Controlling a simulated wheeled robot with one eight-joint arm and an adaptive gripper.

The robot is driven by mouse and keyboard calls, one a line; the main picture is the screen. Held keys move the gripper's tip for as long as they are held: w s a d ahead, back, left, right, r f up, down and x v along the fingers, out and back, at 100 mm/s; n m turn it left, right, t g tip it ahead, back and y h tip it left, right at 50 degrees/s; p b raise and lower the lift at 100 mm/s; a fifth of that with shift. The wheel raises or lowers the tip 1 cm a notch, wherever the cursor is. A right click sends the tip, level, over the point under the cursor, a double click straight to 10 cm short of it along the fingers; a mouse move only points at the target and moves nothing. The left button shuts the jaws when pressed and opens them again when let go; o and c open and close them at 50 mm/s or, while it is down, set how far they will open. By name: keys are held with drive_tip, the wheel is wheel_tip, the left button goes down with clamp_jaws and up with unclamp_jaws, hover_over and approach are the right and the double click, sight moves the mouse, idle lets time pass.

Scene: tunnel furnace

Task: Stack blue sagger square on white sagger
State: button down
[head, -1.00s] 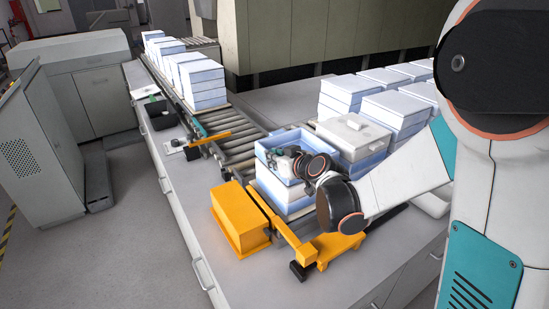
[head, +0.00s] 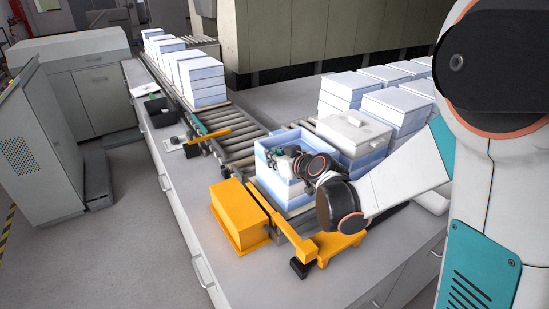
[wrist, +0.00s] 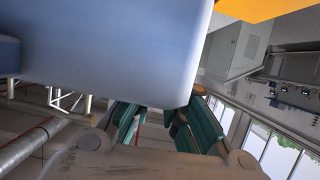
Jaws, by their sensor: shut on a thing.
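The blue sagger (head: 269,170) is an open, square box at the top of the near stack on the roller conveyor; it also fills the top of the wrist view (wrist: 110,45). My gripper (head: 286,157) reaches into it from the right and is shut on its wall. In the wrist view my teal-padded fingers (wrist: 163,122) stand at the lower edge of the sagger. The two look roughly lined up, but my arm hides the right side. I cannot tell whether they touch.
A yellow block (head: 240,214) stands left of the stack and a yellow bracket (head: 335,247) in front. A lidded pale box (head: 352,133) and more stacks (head: 398,106) stand close behind at right.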

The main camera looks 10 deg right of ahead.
drive_tip(key=c, duration=1.5)
unclamp_jaws()
drive_tip(key=shift+c, duration=0.2)
drive_tip(key=shift+f, duration=0.1)
drive_tip(key=v, duration=1.2)
